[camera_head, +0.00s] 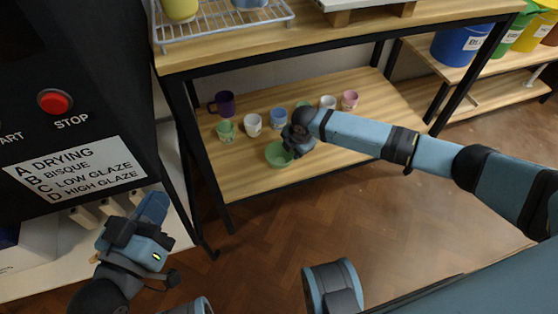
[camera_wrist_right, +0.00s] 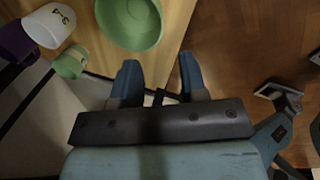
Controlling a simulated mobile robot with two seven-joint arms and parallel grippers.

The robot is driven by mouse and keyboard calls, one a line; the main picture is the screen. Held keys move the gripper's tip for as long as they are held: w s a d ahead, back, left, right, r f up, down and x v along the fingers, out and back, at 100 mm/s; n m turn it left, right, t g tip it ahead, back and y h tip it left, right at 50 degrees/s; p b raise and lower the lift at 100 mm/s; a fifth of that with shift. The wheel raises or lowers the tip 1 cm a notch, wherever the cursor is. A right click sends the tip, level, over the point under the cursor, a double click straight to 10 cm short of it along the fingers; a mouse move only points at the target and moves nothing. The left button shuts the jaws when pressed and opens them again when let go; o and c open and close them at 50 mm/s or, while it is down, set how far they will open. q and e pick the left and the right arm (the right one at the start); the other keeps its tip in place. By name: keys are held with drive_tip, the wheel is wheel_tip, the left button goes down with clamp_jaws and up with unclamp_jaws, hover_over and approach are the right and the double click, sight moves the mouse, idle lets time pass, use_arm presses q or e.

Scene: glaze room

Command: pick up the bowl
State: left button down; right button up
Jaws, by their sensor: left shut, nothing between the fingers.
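The green bowl (camera_head: 278,155) is upright on the lower shelf of the wooden rack, near its front edge. In the right wrist view the bowl (camera_wrist_right: 131,22) is at the top, open side showing and empty, beyond the fingertips. My right gripper (camera_wrist_right: 157,68) is open, with nothing between its two blue fingers and the bowl apart from them. In the head view the right wrist hides the fingers and part of the bowl. My left gripper (camera_head: 152,207) is shut and empty, in front of the dark kiln panel at left.
Several cups stand behind the bowl, including a purple mug (camera_head: 222,103), a white cup (camera_head: 252,124) and a green cup (camera_head: 226,131). The upper shelf (camera_head: 230,52) overhangs them. A black post (camera_head: 208,165) stands left. The floor (camera_head: 250,240) in front looks clear.

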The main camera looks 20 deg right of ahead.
drive_tip(key=b, duration=0.2)
hover_over(288, 163)
drive_tip(key=s+x, duration=0.1)
drive_tip(key=x, duration=0.4)
drive_tip(key=shift+s+d+f, duration=0.3)
drive_tip(key=shift+d+f, duration=0.1)
drive_tip(key=shift+f, duration=0.3)
drive_tip(key=b+x, duration=0.4)
drive_tip(key=shift+d+f, duration=0.15)
drive_tip(key=shift+w+f, duration=0.1)
drive_tip(key=shift+f, duration=0.35)
use_arm(q)
drive_tip(key=w+m, duration=0.1)
drive_tip(key=a+f+m+t, duration=0.1)
drive_tip(key=w+m, duration=0.1)
drive_tip(key=shift+w+a+f+m, duration=0.25)
drive_tip(key=shift+w+f+m, duration=0.05)
drive_tip(key=shift+w+f, duration=0.05)
use_arm(e)
drive_tip(key=shift+r, duration=0.1)
clamp_jaws()
